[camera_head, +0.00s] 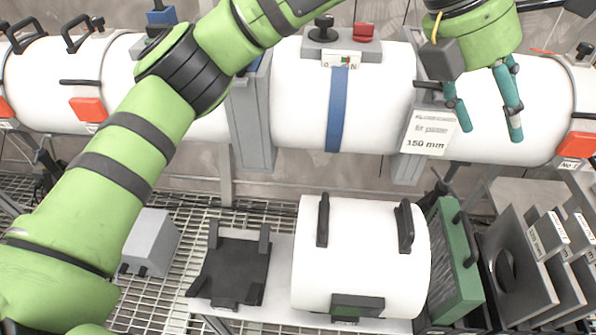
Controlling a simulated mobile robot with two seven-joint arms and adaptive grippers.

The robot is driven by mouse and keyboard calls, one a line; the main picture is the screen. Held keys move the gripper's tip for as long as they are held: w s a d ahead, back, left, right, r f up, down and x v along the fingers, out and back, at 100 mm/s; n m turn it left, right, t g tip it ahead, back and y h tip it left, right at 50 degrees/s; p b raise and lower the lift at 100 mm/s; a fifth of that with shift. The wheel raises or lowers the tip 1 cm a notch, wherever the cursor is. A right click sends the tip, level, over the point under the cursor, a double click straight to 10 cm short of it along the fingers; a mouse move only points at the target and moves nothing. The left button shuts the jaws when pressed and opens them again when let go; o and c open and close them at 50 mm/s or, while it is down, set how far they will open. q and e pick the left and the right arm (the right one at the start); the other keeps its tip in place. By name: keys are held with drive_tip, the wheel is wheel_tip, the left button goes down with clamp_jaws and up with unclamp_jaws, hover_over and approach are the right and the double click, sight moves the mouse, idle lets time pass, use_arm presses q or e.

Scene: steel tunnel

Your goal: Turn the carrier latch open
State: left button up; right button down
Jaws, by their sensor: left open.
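My left gripper (489,128) hangs at the upper right in front of the white pipe (375,115), pointing down. Its two teal fingers are apart with nothing between them. The left finger is close to the "fit passer 150 mm" sign (428,130). No part is labelled as the carrier latch. A black knob (323,28) and a red block (363,32) sit on a grey mount on top of the pipe, left of the gripper. I cannot tell whether either is the latch. My right gripper is out of view.
A white cylinder (380,245) with black handles lies on the lower shelf. Beside it stand a green plate (456,262), grey plates (523,265), a black cradle (232,268) and a grey box (152,241). Red blocks (88,108) hang on the pipe. My left arm crosses the left side.

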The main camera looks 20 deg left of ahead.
use_arm(q)
drive_tip(key=s+d+r+n+g+h, duration=0.3)
drive_tip(key=s+d+r+g+h, duration=0.3)
drive_tip(key=h, duration=0.7)
drive_tip(key=w+a+r+n+t+h, duration=0.3)
drive_tip(key=w+a+n+t+h, duration=0.3)
drive_tip(key=n+t, duration=0.3)
drive_tip(key=w+a+f+n+t+y, duration=0.4)
drive_tip(key=w+a+n+t+y, duration=0.15)
drive_tip(key=n+t, duration=0.45)
drive_tip(key=w+a+f+n+t+y, duration=0.4)
drive_tip(key=a+n+t+y, duration=0.3)
drive_tip(key=n, duration=0.4)
drive_tip(key=a+f+n+g+y, duration=0.1)
drive_tip(key=a+f+n+y, duration=0.3)
drive_tip(key=f, duration=0.4)
drive_tip(key=s+a+f+n+g+y, duration=0.1)
drive_tip(key=a+f+n+y, duration=0.3)
drive_tip(key=f, duration=0.5)
drive_tip(key=s+a+f+n+g+y, duration=0.1)
drive_tip(key=a+f+n+y, duration=0.3)
drive_tip(key=f, duration=0.4)
drive_tip(key=shift+a+f+g+y, duration=0.25)
drive_tip(key=shift+a+g+y, duration=0.1)
drive_tip(key=shift+g, duration=0.45)
